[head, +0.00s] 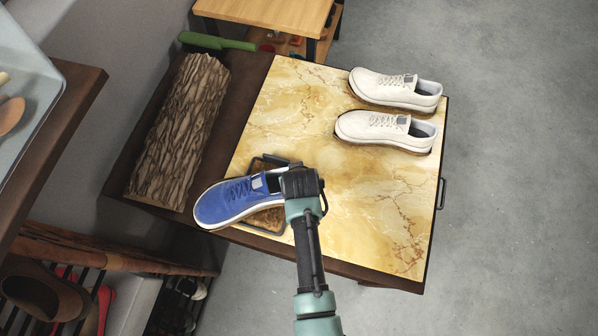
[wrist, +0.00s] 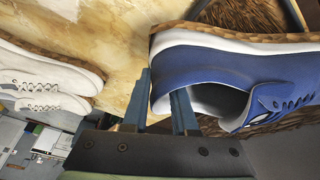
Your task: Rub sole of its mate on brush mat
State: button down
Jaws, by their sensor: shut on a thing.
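A blue shoe (head: 225,201) with a white sole is held by my gripper (head: 281,181), its toe pointing left in the head view. In the wrist view my gripper (wrist: 160,105) has its fingers at the heel of the blue shoe (wrist: 230,65). The brush mat (head: 270,220), brown bristles in a dark frame, lies under the shoe and is partly hidden by it. The bristles (wrist: 255,15) also show in the wrist view close to the sole. I cannot tell whether sole and bristles touch. Two white shoes (head: 395,88) (head: 385,131) stand side by side at the far right.
The marble-patterned tabletop (head: 300,110) is clear between the mat and white shoes. A wooden table (head: 265,15) stands at the back.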

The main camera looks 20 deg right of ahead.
jog(key=shift+f+b, duration=0.4)
jog(key=shift+f, duration=0.05)
jog(key=shift+s+f, duration=0.1)
jog(key=shift+f, duration=0.05)
dwell(0.9)
jog(key=shift+a, duration=0.15)
